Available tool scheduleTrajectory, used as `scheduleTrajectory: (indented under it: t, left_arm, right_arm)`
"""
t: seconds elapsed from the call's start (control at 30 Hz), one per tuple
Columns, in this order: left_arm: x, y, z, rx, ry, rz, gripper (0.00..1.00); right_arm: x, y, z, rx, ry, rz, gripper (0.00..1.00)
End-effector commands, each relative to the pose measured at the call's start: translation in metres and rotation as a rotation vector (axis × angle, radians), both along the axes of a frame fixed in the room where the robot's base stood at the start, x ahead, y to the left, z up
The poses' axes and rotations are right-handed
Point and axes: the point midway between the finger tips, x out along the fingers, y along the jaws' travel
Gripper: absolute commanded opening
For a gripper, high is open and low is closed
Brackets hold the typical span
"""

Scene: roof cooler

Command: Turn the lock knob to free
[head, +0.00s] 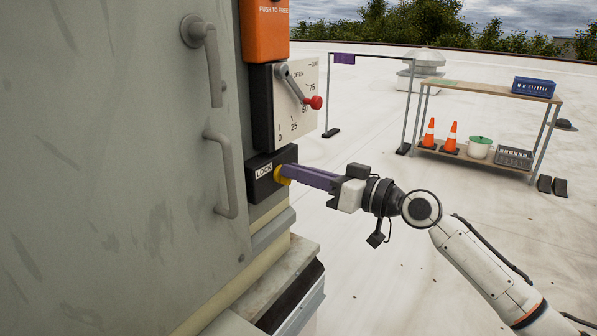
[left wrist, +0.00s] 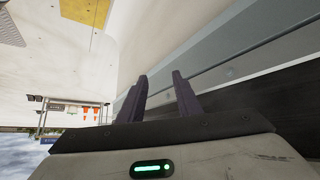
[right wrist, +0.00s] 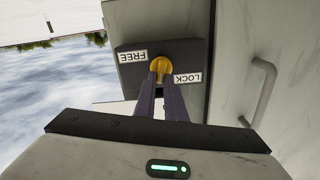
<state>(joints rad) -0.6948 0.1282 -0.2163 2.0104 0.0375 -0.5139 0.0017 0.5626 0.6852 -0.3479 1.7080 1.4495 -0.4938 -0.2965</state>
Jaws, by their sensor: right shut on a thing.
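The yellow lock knob (head: 280,175) is on a dark box (head: 262,178) on the side of the grey cooler. In the head view its LOCK label shows. In the right wrist view the knob (right wrist: 159,67) sits between upside-down FREE and LOCK labels. My right gripper (head: 289,171) reaches in from the right and is shut on the knob; its fingers hide part of it, and I cannot tell which label it points to. My left gripper (left wrist: 161,77) shows only in the left wrist view, fingers apart and empty, near a grey ledge.
Above the knob are a dial plate (head: 308,95) with a red-tipped lever (head: 315,102) and an orange box (head: 264,30). The grey door (head: 110,180) has two handles. A shelf table (head: 490,92) with cones and baskets stands farther back. Open roof lies between.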

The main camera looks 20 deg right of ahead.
Motion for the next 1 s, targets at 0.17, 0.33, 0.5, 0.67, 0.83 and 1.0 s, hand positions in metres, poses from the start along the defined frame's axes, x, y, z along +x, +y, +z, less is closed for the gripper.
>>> scheduleTrajectory:
  t: [0.17, 0.33, 0.5, 0.67, 0.83, 1.0]
  left_arm:
    - [0.001, 0.000, 0.006, 0.001, -0.001, 0.000, 0.31]
    - [0.004, 0.000, 0.012, 0.001, -0.006, 0.002, 0.31]
    - [0.006, 0.000, 0.017, 0.000, -0.008, 0.004, 0.31]
    - [0.004, 0.002, 0.020, -0.001, -0.002, 0.009, 0.31]
    - [0.004, 0.004, 0.028, -0.002, -0.007, 0.014, 0.31]
    - [-0.001, 0.006, 0.030, 0.001, 0.007, 0.019, 0.31]
  right_arm:
    - [0.002, -0.002, 0.000, 0.133, 0.104, 0.000, 0.00]
    - [0.003, -0.003, 0.000, 0.261, 0.204, 0.000, 0.00]
    - [0.004, -0.005, -0.001, 0.388, 0.302, -0.001, 0.00]
    - [0.005, -0.006, -0.003, 0.509, 0.398, 0.000, 0.00]
    - [0.006, -0.007, -0.005, 0.636, 0.497, -0.001, 0.00]
    - [0.006, -0.008, -0.007, 0.759, 0.592, 0.000, 0.00]
